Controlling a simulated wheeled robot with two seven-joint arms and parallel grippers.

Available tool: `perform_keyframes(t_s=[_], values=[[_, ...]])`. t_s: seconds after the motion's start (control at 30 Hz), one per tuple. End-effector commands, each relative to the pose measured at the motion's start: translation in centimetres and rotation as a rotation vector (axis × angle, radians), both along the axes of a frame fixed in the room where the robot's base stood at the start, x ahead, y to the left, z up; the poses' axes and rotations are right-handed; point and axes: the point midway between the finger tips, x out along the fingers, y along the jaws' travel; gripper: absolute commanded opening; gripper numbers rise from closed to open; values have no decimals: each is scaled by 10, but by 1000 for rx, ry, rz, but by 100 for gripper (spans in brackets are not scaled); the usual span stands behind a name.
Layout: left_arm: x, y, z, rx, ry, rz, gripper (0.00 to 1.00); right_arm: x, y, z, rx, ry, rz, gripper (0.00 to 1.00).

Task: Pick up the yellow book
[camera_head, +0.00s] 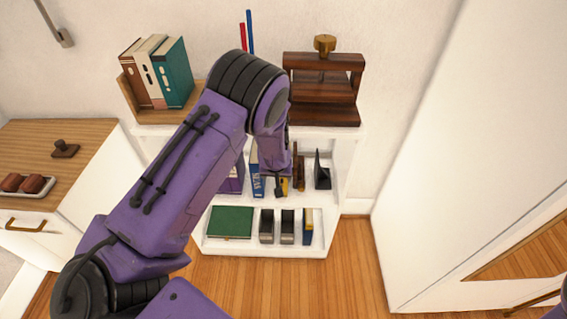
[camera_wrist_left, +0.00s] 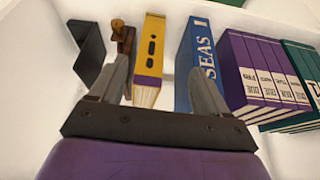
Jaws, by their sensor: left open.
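The yellow book (camera_wrist_left: 153,52) stands upright on the middle shelf, with black marks on its spine and a purple band. In the head view only a sliver of yellow (camera_head: 284,187) shows beside my gripper. My left gripper (camera_wrist_left: 158,72) is open and empty, with its fingers reaching in at the shelf. In the left wrist view the yellow book appears between the fingertips, nearer the left one. The right fingertip overlaps the blue SEAS book (camera_wrist_left: 190,50). I cannot tell whether either finger touches a book. My right gripper is out of view.
A wooden piece (camera_wrist_left: 123,36) and a dark bookend (camera_wrist_left: 90,48) stand left of the yellow book in the wrist view. Purple volumes (camera_wrist_left: 262,75) stand right. The bottom shelf holds a green book (camera_head: 230,222) and a blue-and-yellow book (camera_head: 308,226). A white cabinet (camera_head: 75,215) is left.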

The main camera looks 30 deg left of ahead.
Motion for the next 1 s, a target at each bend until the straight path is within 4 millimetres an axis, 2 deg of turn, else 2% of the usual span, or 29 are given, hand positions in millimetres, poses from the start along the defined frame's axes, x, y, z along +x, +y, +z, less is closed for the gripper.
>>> perform_keyframes(t_s=[0.03,0.1,0.3,0.47,0.7,0.97,1.0], values=[[13,0,17,-6,-5,-10,77,0,0,5,0,0,0,43],[22,1,21,-14,-1,-18,77,0,0,5,0,0,0,43],[34,9,-13,-17,2,-19,77,0,0,7,0,0,0,43],[40,12,-30,-16,3,-21,77,0,0,7,-1,-1,0,43],[53,20,-68,-15,3,-20,77,0,0,8,-1,-1,0,43],[56,20,-72,-16,2,-20,77,0,0,8,-1,-1,0,43],[56,20,-72,-16,2,-20,67,0,0,8,-1,-1,0,43]])
